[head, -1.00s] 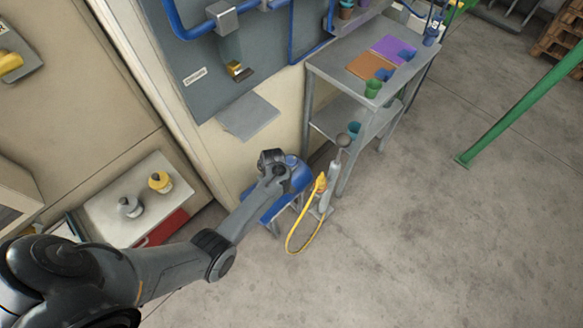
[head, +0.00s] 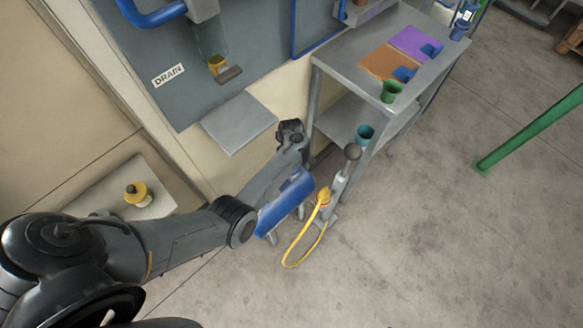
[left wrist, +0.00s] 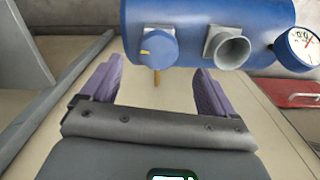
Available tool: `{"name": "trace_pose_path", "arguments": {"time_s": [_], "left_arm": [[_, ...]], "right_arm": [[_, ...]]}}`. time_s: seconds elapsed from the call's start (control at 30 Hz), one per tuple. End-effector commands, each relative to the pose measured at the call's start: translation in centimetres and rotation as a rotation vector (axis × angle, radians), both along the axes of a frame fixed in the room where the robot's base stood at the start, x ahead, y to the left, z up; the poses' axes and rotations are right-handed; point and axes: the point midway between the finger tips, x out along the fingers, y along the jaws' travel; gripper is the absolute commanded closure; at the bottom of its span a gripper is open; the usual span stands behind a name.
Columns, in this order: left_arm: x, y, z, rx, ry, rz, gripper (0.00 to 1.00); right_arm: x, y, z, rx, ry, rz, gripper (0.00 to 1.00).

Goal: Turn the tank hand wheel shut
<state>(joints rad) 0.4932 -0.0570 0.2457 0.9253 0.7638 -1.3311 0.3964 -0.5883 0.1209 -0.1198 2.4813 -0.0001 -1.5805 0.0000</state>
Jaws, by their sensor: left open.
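The blue tank (head: 285,203) stands low by the wall in the head view, partly hidden by my left arm. In the left wrist view the tank (left wrist: 190,14) fills the top. A round blue knob with a yellow mark, seemingly the hand wheel (left wrist: 155,46), sticks out from it, with a short brownish stem below. My left gripper (left wrist: 156,82) is open, its purple fingers spread either side of the knob's line. No contact with the knob shows. The gripper's fingers are hidden in the head view. My right gripper is not in view.
A grey outlet (left wrist: 229,48) and a pressure gauge (left wrist: 298,48) sit right of the knob. A floor pump (head: 340,185) with a yellow hose (head: 292,247) stands right of the tank. A grey shelf table (head: 345,65) is behind.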

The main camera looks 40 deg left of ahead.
Motion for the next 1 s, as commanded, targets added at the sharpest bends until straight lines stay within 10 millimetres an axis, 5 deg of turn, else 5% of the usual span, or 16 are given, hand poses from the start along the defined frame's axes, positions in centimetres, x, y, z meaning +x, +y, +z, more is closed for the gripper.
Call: {"name": "trace_pose_path", "arguments": {"time_s": [0.3, 0.8, 1.0], "left_arm": [[0.1, -0.1, -4.7, -0.001, -0.001, -0.001, 0.12], [0.0, -0.1, -5.7, -0.001, -0.001, 0.000, 0.12], [0.0, -0.1, -5.7, -0.001, -0.001, -0.001, 0.41]], "right_arm": [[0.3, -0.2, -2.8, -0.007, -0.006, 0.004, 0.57], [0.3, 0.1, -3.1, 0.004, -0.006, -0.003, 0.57], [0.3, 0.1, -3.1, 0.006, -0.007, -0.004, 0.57]]}}
